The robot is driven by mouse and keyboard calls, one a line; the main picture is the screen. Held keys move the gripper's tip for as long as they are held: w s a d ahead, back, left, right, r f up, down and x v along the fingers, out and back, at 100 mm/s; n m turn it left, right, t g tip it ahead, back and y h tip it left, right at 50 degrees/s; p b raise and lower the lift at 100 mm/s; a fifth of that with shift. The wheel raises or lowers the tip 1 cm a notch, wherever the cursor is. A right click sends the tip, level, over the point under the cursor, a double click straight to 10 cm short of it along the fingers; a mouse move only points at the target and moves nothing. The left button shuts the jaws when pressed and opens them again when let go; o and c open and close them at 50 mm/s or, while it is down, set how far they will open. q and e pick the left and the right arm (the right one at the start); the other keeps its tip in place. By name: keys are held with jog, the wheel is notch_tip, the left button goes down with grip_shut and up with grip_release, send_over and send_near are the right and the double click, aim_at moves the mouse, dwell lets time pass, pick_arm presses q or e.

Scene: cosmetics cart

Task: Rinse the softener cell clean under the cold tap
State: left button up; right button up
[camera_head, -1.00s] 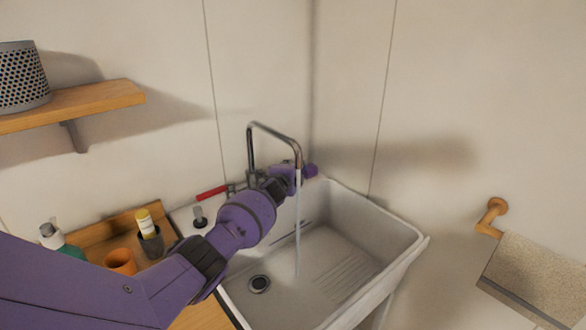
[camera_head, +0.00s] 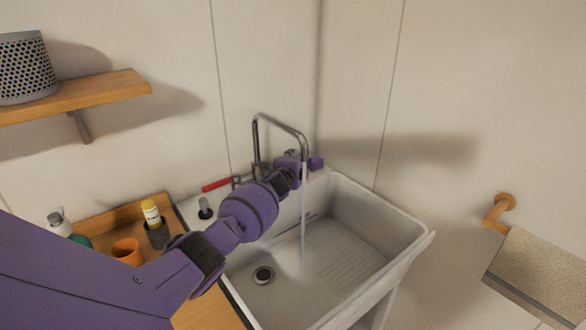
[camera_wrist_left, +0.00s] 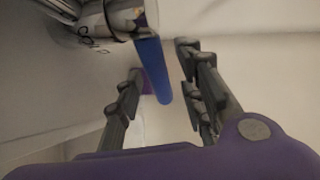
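A thin stream of water (camera_head: 303,215) falls from the spout of the chrome tap (camera_head: 281,120) into the white sink (camera_head: 385,235). My left gripper (camera_wrist_left: 160,75) is at the tap behind the spout; its fingers are mostly hidden in the head view. In the left wrist view its fingers stand apart, with a blue bar-shaped lever (camera_wrist_left: 154,70) between them. I cannot tell whether they touch it. A red lever (camera_head: 216,185) sits left of the tap. I cannot make out the softener cell in either view. My right gripper is not in view.
A wooden tray (camera_head: 98,222) left of the sink holds an orange cup (camera_head: 127,251), a yellow-capped tube in a grey holder (camera_head: 157,235) and a bottle (camera_head: 58,224). A shelf (camera_head: 100,92) is above. A towel (camera_head: 545,272) hangs at right. The basin is clear inside.

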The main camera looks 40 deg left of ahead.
pick_arm(q)
jog(key=v, duration=1.1)
jog(key=shift+d, duration=0.1)
